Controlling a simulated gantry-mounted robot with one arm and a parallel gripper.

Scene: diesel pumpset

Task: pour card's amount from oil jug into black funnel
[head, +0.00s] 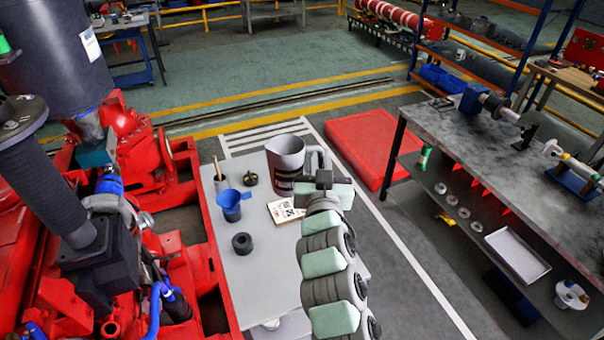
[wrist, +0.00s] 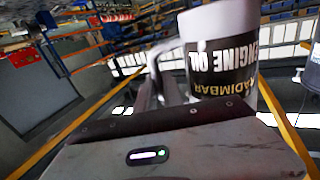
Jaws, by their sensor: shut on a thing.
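The oil jug (head: 285,158) is a light grey pitcher with a black label, upright over the far part of the grey table. In the wrist view the jug (wrist: 222,25) shows its "ENGINE OIL" label upside down. My gripper (head: 322,172) is shut on the jug's handle at its right side; the fingertips are mostly hidden. I cannot tell whether the jug's base touches the table. A white printed card (head: 285,210) lies in front of the jug, its text too small to read. A black round hollow piece (head: 242,243) stands nearer; I cannot tell if it is the black funnel.
A blue funnel-shaped vessel (head: 230,205) and a small black part (head: 250,179) are left of the jug on the grey table (head: 255,285). The red engine frame (head: 205,245) borders the table's left.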

